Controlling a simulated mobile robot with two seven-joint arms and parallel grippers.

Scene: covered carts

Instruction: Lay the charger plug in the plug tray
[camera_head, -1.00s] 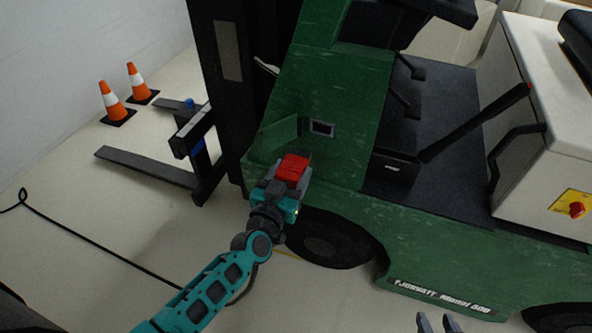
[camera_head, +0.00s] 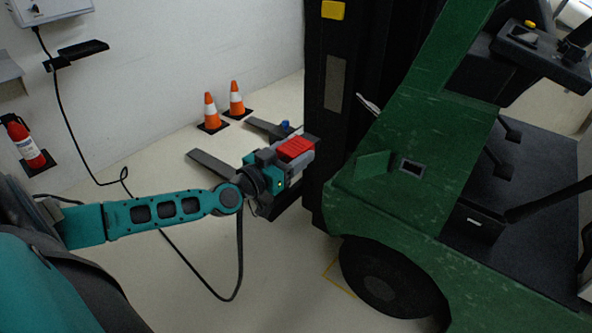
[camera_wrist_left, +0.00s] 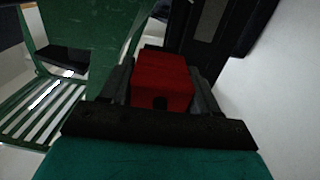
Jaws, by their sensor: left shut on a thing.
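The red charger plug (camera_head: 297,148) is held in my left gripper (camera_head: 291,160), in the air in front of the forklift's mast. In the left wrist view the plug (camera_wrist_left: 162,80) sits between the two dark fingers, which are shut on its sides. A black cable (camera_head: 238,265) hangs from beneath the gripper to the floor. A dark tray-like shelf (camera_head: 84,48) on the left wall, under the white charger box (camera_head: 48,8), looks like the plug tray. It is far to the left of my left gripper. My right gripper is not in view.
The green forklift (camera_head: 400,205) fills the right side; its small flap (camera_head: 372,166) stands open beside a socket (camera_head: 412,168). Two orange cones (camera_head: 211,110) stand near the forks. A fire extinguisher (camera_head: 26,143) stands at the left wall. Floor between wall and forklift is largely clear.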

